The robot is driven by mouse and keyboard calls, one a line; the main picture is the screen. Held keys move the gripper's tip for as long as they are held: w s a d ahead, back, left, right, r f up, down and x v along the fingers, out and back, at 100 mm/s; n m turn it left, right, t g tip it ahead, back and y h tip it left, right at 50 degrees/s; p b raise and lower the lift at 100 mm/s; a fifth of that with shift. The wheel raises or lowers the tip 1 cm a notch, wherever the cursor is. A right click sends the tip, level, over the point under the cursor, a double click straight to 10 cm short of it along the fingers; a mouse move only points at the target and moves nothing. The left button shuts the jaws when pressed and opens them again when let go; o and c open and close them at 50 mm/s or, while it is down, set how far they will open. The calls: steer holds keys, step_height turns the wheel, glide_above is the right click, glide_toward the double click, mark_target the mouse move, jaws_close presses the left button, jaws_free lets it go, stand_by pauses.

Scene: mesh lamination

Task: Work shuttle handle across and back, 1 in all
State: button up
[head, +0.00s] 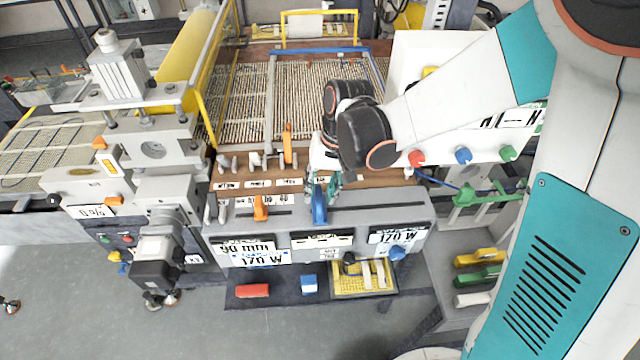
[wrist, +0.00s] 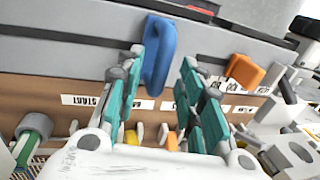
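A blue upright handle (head: 319,207) stands at a slot on the top of the grey console (head: 400,212); no readable label names it as the shuttle handle. In the wrist view the blue handle (wrist: 160,55) lies between the tips of my gripper (wrist: 161,68). The two teal fingers are spread, with visible space beside the handle. My gripper (head: 325,182) in the head view comes down just behind the handle, and its fingers are partly hidden by my wrist.
An orange lever (head: 287,146) rises behind the console beside the mesh bed (head: 325,95). Red, blue and green knobs sit on the white panel at right. A grey press unit (head: 150,150) stands at left. A red block (head: 253,290) lies on the front shelf.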

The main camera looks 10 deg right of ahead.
jaws_close()
steer(key=d+b, duration=0.1)
steer(key=d, duration=0.9)
steer(key=shift+s, duration=0.15)
jaws_free()
step_height(320, 180, up, 10)
stand_by(0.6)
